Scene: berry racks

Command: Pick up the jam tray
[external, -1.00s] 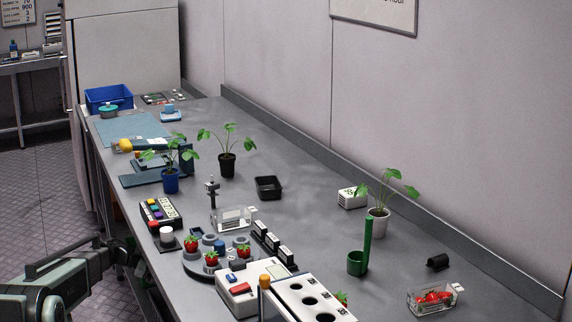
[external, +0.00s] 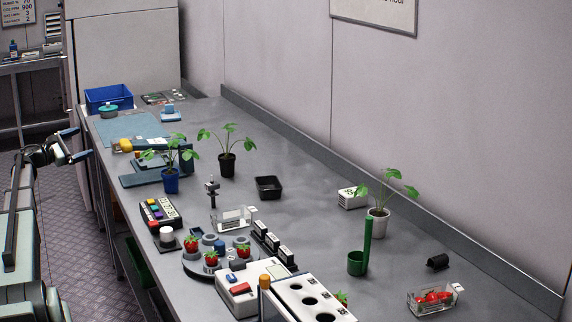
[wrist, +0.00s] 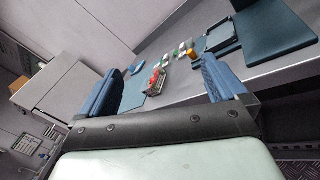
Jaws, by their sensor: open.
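No thing in view can be surely read as the jam tray. One candidate is a small black tray (external: 268,187), empty, mid-table in the external view. Another is a clear box with red fruit (external: 433,300) at the front right. In the wrist view, a clear container with red contents (wrist: 155,82) shows between the fingers, some way beyond them. My gripper (external: 78,143) is open and empty, off the table's left edge near its far end. Its two blue fingers (wrist: 165,85) show wide apart in the wrist view.
A blue crate (external: 108,98) and a blue mat (external: 130,129) are at the far end, by a tall grey cabinet (external: 125,45). Potted plants (external: 227,164), a round berry rack (external: 195,268) and a white holed rack (external: 305,298) stand along the table.

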